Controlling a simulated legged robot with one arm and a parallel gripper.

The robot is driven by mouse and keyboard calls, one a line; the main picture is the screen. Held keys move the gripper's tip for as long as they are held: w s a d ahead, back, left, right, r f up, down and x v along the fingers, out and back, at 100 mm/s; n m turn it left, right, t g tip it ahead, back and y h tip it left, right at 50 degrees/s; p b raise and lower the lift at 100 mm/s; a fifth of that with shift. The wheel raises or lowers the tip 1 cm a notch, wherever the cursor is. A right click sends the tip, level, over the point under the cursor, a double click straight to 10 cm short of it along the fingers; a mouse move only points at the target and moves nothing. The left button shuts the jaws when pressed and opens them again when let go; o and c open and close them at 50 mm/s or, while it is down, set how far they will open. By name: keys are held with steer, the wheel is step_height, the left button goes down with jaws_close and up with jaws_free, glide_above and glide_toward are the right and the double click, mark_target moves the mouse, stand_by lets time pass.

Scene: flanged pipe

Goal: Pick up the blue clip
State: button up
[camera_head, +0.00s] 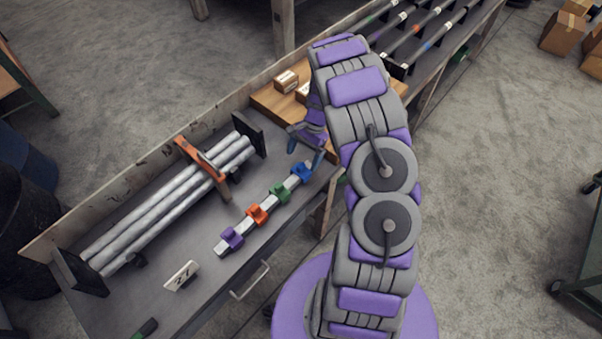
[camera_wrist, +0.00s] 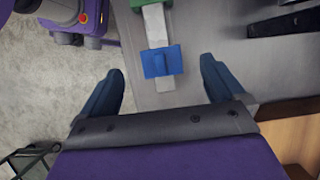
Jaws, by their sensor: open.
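The blue clip (camera_head: 302,172) sits at the far end of a pale bar (camera_head: 243,226) on the workbench, last in a row of coloured clips. In the wrist view the blue clip (camera_wrist: 162,62) lies across the bar, ahead of and roughly between my fingers. My gripper (camera_head: 306,150) is open and empty, close to the blue clip at the bar's far end. In the wrist view my gripper (camera_wrist: 160,82) shows its two dark blue fingers wide apart, with the clip just beyond the fingertips and apart from them.
Green (camera_head: 280,191), orange (camera_head: 257,214) and purple (camera_head: 232,238) clips sit along the same bar. Metal pipes (camera_head: 165,210) lie in a rack with an orange bracket (camera_head: 203,165). A numbered tag (camera_head: 182,276) stands near the front. Small boxes (camera_head: 286,81) rest on a wooden board behind my gripper.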

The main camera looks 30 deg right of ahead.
mark_target(302, 164)
steer(key=shift+d+b+x, duration=0.2)
steer(key=shift+b+x, duration=0.2)
steer(key=shift+x, duration=0.95)
steer(key=shift+d+b+x, duration=0.2)
steer(key=shift+b+x, duration=0.2)
steer(key=shift+x, duration=1)
steer(key=shift+w+f, duration=0.15)
steer(key=c, duration=1.2)
